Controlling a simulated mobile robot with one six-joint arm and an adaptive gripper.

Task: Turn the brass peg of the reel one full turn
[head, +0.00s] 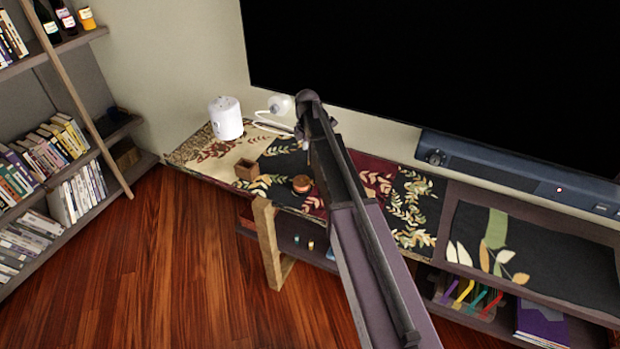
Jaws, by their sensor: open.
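A small round reel (301,184), dark with a copper-orange top, sits on the patterned runner near the front edge of the low console. Its brass peg is too small to make out. My arm reaches across the console from the lower right. My gripper (304,143) hangs at the arm's far end, above and behind the reel in the picture, and looks apart from it. The gripper is open, with nothing seen in it. Its fingers are small and partly lost against the dark cloth.
A small open wooden box (246,170) stands left of the reel. A white cylinder (226,118) and a white round device (280,104) with a cable stand at the back. A soundbar (520,180) lies below the large dark screen (440,60). The wooden floor in front is clear.

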